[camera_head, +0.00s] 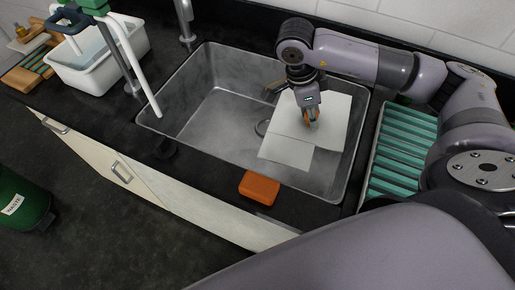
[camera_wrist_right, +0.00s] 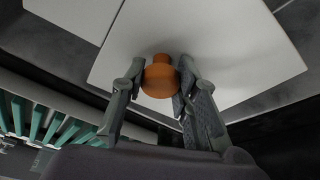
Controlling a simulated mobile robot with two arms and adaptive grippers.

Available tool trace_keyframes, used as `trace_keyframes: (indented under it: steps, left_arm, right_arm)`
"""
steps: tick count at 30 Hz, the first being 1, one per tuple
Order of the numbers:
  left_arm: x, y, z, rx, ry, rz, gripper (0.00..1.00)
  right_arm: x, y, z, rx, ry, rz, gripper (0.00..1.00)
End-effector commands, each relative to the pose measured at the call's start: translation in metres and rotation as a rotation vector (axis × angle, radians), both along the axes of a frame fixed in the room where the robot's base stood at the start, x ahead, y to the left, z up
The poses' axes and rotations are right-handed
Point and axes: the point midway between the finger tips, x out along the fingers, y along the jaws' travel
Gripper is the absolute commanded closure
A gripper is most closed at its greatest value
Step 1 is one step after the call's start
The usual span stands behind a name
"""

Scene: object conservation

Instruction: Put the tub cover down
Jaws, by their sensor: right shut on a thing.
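The tub cover (camera_head: 337,108) is a flat white panel with an orange knob (camera_wrist_right: 160,78). It is over the right part of the metal sink (camera_head: 212,120). My right gripper (camera_head: 311,122) is shut on the knob, with one finger on each side in the right wrist view (camera_wrist_right: 159,84). Another white flat piece (camera_head: 285,152) shows at the near left of the cover; I cannot tell whether they touch. I cannot tell whether the cover rests on anything. An open white tub (camera_head: 122,65) stands left of the sink. My left gripper is not in view.
An orange block (camera_head: 259,188) lies on the counter's front edge. A teal-slatted rack (camera_head: 400,150) is right of the sink. A white faucet pipe (camera_head: 140,68) reaches the sink's left side. A green bin (camera_head: 20,200) stands on the floor. The sink's left half is clear.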

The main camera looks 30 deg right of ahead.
Motion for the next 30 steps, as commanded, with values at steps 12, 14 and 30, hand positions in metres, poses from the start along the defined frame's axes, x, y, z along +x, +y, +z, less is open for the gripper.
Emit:
trace_keyframes:
  steps: [12, 14, 30]
  left_arm:
    - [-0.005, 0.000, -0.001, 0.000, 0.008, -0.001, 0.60]
    - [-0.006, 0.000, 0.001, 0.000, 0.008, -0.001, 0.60]
    - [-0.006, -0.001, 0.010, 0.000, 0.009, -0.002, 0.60]
  right_arm:
    - [-0.005, -0.008, -0.034, 0.001, 0.004, -0.107, 1.00]
    - [-0.005, -0.007, -0.050, 0.001, 0.006, -0.106, 1.00]
    - [-0.003, -0.008, -0.163, 0.001, 0.000, -0.104, 1.00]
